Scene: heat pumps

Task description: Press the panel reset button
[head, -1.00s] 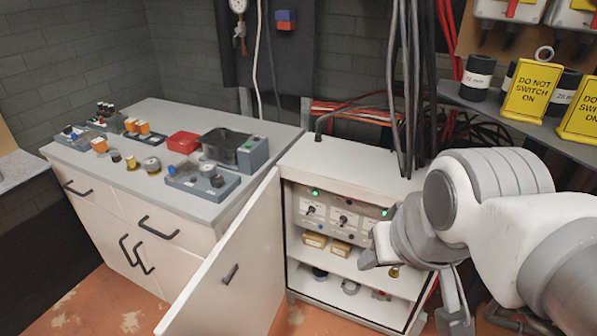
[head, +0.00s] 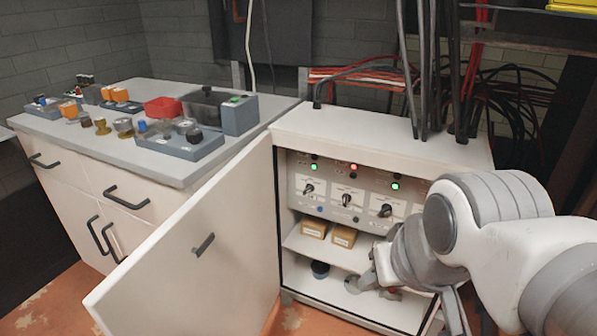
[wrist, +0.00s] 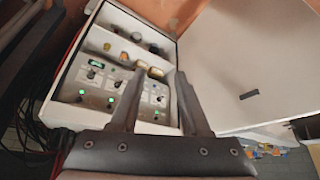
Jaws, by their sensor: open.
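The control panel (head: 330,187) is set in the upper part of an open white cabinet. It carries three dark rotary switches, with green, red and green lights above them. Small buttons sit low on the panel, including a bluish one (head: 320,208); the labels are too small to read, so I cannot tell which is the reset button. My gripper (head: 364,284) is in front of the cabinet, low and right, overlapping the lower shelf in the picture. In the wrist view my gripper (wrist: 154,76) is open and empty, its fingers pointing toward the cabinet, with the panel (wrist: 100,88) upside down beyond.
The cabinet door (head: 190,250) stands open on the left. Shelves below the panel hold small boxes (head: 329,232) and round parts. A grey-topped counter (head: 150,160) with switch boxes and a red bin (head: 167,107) stands left. Cables (head: 425,70) hang behind the cabinet.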

